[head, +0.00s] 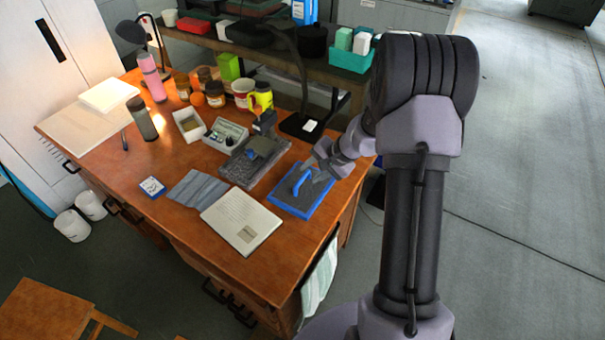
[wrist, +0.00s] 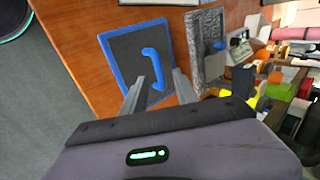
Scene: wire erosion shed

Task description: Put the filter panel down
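The filter panel (head: 290,197) has a blue frame, a dark grey face and a blue handle (head: 301,182). It lies flat on the brown desk (head: 170,170), near the right edge. It also shows in the wrist view (wrist: 124,52), with its handle (wrist: 152,62) upright in the picture. My gripper (head: 312,172) is over the panel. In the wrist view its two fingers (wrist: 160,76) are apart, one on each side of the handle's lower end, with gaps visible.
A grey textured block (head: 240,168) with a blue part stands just left of the panel. A white booklet (head: 241,219), a grey cloth (head: 197,189) and a small blue-white box (head: 152,187) lie nearby. A black lamp (head: 299,124) stands behind. A towel (head: 320,272) hangs at the desk's side.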

